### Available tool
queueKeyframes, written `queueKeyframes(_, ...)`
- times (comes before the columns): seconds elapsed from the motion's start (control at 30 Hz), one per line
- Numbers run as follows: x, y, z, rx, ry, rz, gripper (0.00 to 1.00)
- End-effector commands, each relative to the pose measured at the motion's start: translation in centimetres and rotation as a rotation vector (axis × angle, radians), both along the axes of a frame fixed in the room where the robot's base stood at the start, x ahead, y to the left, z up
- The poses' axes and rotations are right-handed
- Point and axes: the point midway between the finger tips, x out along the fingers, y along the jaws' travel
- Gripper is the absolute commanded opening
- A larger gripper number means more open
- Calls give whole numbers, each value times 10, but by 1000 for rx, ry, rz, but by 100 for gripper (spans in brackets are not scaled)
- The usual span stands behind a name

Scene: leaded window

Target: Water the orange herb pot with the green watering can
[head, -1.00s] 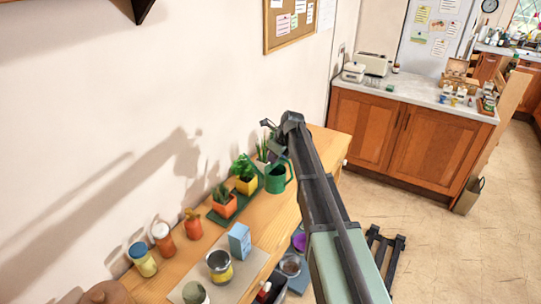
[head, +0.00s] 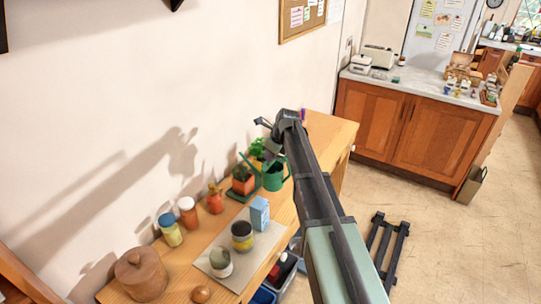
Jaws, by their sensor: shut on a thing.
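The green watering can (head: 273,179) hangs below my gripper (head: 271,156), which is shut on it; the fingers themselves are small and partly hidden by my arm. The can looks close to upright, with its thin spout pointing up and left. The orange herb pot (head: 243,185), with a dark green plant, stands on a green tray on the wooden table, just left of the can. The spout tip appears over or beside the plant in this view; I cannot tell how far above it. No water is visible.
Behind the can is another potted green plant (head: 257,148), partly hidden. Nearer on the table (head: 330,130) are a blue carton (head: 260,213), a yellow-banded tin (head: 242,236), several jars and a brown lidded pot (head: 141,273). The wall runs along the left.

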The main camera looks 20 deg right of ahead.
Motion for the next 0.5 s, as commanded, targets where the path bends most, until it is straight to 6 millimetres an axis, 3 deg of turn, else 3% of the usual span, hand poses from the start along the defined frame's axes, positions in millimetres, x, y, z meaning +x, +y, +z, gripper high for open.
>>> queueKeyframes(0.5, 6, 6, -46, -110, 109, 2, 0)
